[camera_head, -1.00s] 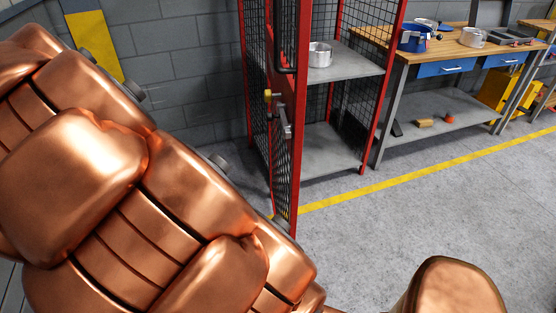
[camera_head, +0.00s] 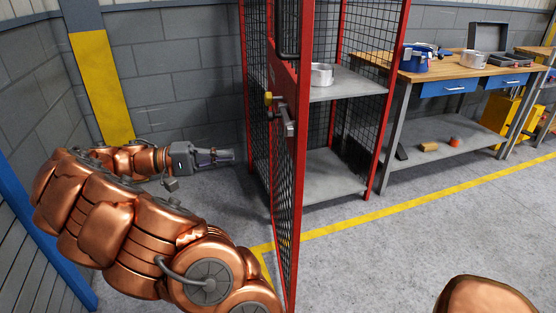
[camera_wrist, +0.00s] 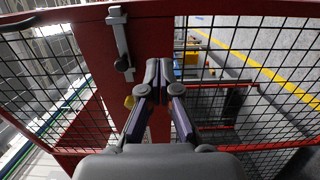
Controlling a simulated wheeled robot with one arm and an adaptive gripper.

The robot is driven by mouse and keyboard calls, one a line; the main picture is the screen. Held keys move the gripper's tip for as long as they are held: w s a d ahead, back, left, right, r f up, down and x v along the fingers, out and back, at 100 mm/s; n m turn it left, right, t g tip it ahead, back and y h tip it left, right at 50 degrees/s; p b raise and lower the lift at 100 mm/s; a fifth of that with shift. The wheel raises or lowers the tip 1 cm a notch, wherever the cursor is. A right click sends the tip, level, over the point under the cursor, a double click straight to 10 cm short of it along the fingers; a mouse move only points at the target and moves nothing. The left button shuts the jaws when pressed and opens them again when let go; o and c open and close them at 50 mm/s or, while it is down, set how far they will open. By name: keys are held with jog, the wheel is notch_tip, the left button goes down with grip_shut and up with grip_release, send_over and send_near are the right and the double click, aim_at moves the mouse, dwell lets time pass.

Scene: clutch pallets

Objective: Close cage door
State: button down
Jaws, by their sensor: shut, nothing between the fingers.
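The cage (camera_head: 381,95) has a red frame, black mesh and grey shelves. Its red-framed mesh door (camera_head: 303,150) stands open, swung out toward me and seen nearly edge-on. A metal latch handle (camera_head: 288,122) and a yellow knob (camera_head: 268,98) sit on the door. My gripper (camera_head: 230,155) is left of the door, fingers together and empty, pointing right. The wrist view shows my fingertips (camera_wrist: 158,72) in front of a red upright panel with mesh on both sides. There the latch (camera_wrist: 119,40) is upper left of the fingertips. I cannot tell whether they touch the panel.
A silver pot (camera_head: 321,74) stands on the cage's upper shelf. A workbench (camera_head: 440,72) with a blue pot (camera_head: 414,60) is at the right. A grey wall and yellow post (camera_head: 102,90) are behind my arm. Open floor (camera_head: 400,255) lies right of the door.

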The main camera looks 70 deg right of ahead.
aim_at(293, 151)
jog(key=x, duration=1.4)
jog(key=shift+d, duration=0.1)
